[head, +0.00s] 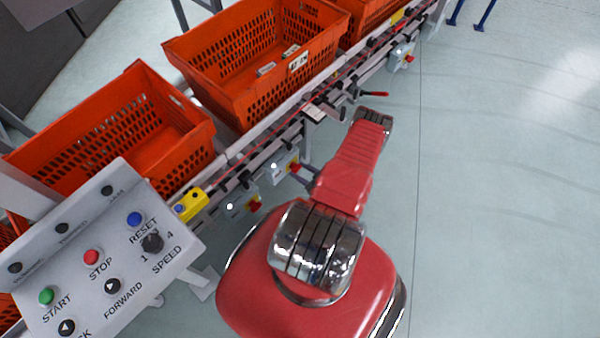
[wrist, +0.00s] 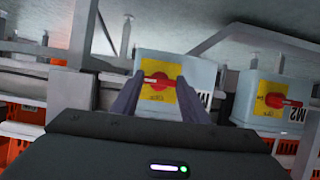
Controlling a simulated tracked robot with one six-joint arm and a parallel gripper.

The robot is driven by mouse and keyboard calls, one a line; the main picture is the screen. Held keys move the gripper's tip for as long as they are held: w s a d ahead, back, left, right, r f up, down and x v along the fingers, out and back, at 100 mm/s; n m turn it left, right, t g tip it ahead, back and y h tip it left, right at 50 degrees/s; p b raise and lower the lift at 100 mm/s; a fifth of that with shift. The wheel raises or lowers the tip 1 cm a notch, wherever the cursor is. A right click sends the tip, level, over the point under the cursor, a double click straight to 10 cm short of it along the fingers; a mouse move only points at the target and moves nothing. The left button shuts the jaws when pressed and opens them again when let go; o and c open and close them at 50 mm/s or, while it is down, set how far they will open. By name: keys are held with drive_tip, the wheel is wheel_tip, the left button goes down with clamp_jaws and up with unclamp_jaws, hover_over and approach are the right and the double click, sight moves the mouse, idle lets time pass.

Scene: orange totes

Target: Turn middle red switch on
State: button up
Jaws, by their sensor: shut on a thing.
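The middle switch box (head: 284,163) is a pale grey box under the conveyor, between two similar boxes. In the wrist view, a light blue-grey box (wrist: 205,72) carries a yellow plate (wrist: 157,106) with a round red switch (wrist: 161,76). The switch's bar lies nearly level in that picture, slightly tilted. My gripper (wrist: 160,84) is shut on the red switch, with a dark finger on either side of it. In the head view my gripper (head: 304,175) reaches the middle box from the right, and my arm partly hides it.
Another switch box, marked M2 (wrist: 282,92), stands close by on the right in the wrist view. Orange totes (head: 262,62) stand on the conveyor. A control panel (head: 105,250) is at lower left. The floor (head: 500,200) to the right is clear.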

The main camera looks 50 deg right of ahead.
drive_tip(key=shift+s+f, duration=0.1)
idle(0.4)
drive_tip(key=o, duration=1.1)
drive_tip(key=shift+c, duration=0.2)
drive_tip(key=v, duration=1.3)
drive_tip(key=shift+s, duration=0.35)
